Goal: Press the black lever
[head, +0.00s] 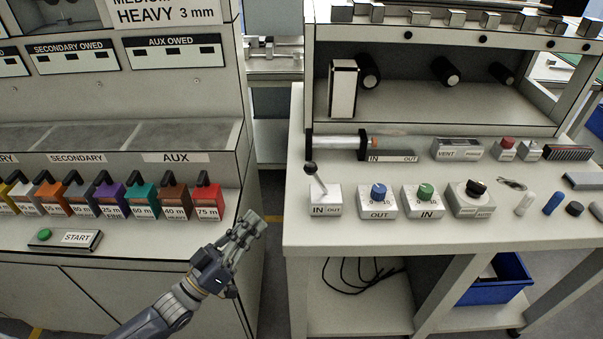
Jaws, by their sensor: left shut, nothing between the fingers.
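A row of several coloured boxes, each with a black lever on top, stands on the left console's ledge. One box is black with a black lever (72,179), between an orange and a purple box. Another lever with a dark ball knob (310,168) stands tilted on the silver IN/OUT box (326,203) on the right bench. My left gripper (252,222) is shut and empty, in front of the gap between console and bench. It is right of and below the coloured boxes, apart from every lever. My right gripper is not in view.
A START panel with a green button (43,234) sits at the ledge's front. The right bench (420,235) carries blue and green knobs, a black-knobbed box (472,200) and small loose parts. A blue bin (497,280) sits below.

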